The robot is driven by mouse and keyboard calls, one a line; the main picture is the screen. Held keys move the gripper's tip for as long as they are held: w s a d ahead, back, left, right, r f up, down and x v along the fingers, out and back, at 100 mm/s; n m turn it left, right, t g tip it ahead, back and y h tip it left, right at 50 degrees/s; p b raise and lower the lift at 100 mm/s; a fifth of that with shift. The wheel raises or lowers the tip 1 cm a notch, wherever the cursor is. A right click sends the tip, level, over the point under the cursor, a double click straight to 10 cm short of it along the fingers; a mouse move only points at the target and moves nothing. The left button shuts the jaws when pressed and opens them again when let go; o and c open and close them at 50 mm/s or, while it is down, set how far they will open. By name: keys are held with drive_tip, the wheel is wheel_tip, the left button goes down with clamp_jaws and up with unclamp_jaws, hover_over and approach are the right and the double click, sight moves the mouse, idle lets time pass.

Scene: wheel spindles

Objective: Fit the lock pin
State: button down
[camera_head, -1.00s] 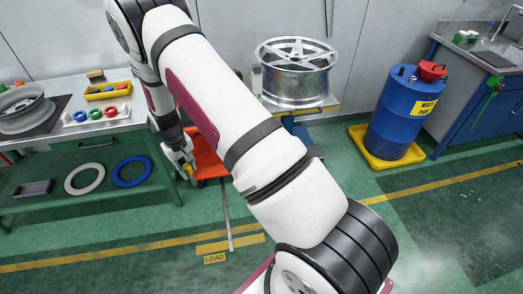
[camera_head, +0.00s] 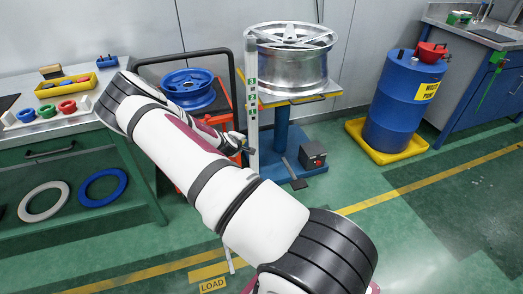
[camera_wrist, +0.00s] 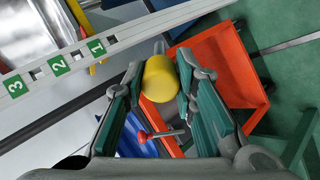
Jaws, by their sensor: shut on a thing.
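My gripper (camera_wrist: 160,88) is shut on a yellow cylinder (camera_wrist: 160,78), which I take to be the lock pin, held between the fingertips. In the head view my gripper (camera_head: 240,143) is small and partly hidden by my arm, beside the upright post. The pale post (camera_head: 251,110) has green number labels and stands in front of the silver wheel's stand. In the wrist view the post (camera_wrist: 82,58) runs slantwise past the fingertips, with square dark holes beside labels 1, 2 and 3.
An orange-red cart (camera_wrist: 225,62) with a blue wheel (camera_head: 188,88) stands left of the post. A silver wheel (camera_head: 292,60) rests on a blue stand (camera_head: 281,125). A green workbench (camera_head: 60,150) is at left, a blue drum (camera_head: 402,105) at right. The front floor is clear.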

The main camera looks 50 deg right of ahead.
sight(257, 124)
drive_tip(key=s+d+f+n+t+b, duration=0.2)
drive_tip(key=d+t+b, duration=0.3)
drive_tip(key=b, duration=0.3)
drive_tip(key=s+d+f+n+t+b, duration=0.2)
drive_tip(key=d+t+b, duration=0.3)
drive_tip(key=b, duration=0.4)
drive_tip(key=shift+s+d+f+n, duration=0.3)
drive_tip(key=shift+d+f+n, duration=0.15)
drive_tip(key=shift+d+n, duration=0.35)
drive_tip(key=shift+a, duration=0.15)
drive_tip(key=shift+b+x, duration=0.9)
drive_tip(key=shift+x, duration=1.95)
drive_tip(key=shift+b+x, duration=2.2)
drive_tip(key=shift+x, duration=1.7)
